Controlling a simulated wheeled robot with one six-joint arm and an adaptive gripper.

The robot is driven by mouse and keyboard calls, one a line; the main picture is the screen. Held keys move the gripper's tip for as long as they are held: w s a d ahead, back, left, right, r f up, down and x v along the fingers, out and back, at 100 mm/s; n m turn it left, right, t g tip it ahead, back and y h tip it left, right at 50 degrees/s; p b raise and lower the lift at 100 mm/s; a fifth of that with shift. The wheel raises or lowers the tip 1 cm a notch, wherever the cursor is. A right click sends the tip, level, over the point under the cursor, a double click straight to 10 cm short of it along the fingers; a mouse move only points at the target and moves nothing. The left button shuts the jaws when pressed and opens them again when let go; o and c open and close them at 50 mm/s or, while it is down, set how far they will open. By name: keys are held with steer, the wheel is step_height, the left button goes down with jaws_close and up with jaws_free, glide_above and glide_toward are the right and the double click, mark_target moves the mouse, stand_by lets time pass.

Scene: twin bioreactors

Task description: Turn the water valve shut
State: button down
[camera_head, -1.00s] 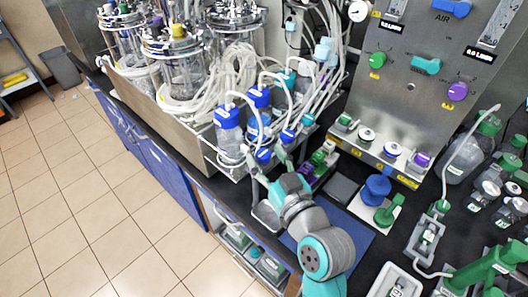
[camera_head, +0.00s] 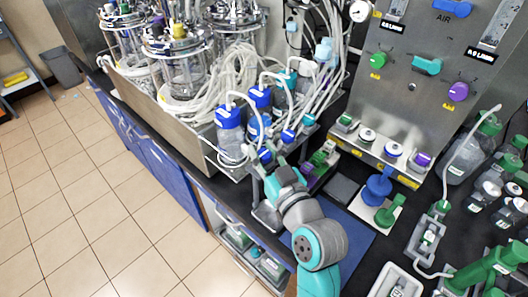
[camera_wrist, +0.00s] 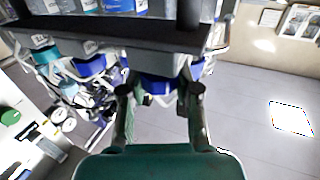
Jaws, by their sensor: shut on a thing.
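My gripper (camera_head: 266,161) is at the nearest blue knob (camera_head: 264,155), under the front bottle. In the wrist view, my gripper (camera_wrist: 160,90) has its two fingers on either side of a blue knob (camera_wrist: 157,84), just below the shelf's dark edge, and is shut on it. The fingers partly hide this knob. I cannot read which knob is labelled water.
Blue-capped bottles (camera_head: 229,135) and loose tubing stand just above my gripper. The steel gas panel (camera_head: 420,105) rises to the right. Open tiled floor (camera_head: 85,205) is at the left.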

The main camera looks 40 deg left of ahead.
mark_target(264, 153)
steer(key=shift+m+t+h, duration=0.3)
steer(key=shift+m+t, duration=0.1)
steer(key=shift+t, duration=0.1)
steer(key=shift+s+a+m+t+h, duration=0.1)
steer(key=shift+m+t+h, duration=2.05)
steer(key=shift+t, duration=0.35)
steer(key=shift+m+t+h, duration=0.85)
steer(key=shift+m+h, duration=0.45)
steer(key=shift+h, duration=0.55)
steer(key=shift+m+t+h, duration=0.85)
steer(key=shift+m+h, duration=0.4)
steer(key=shift+h, duration=0.85)
steer(key=c, duration=0.8)
jaws_free()
steer(key=shift+r, duration=0.1)
step_height(264, 153, up, 10)
steer(key=shift+f, duration=0.15)
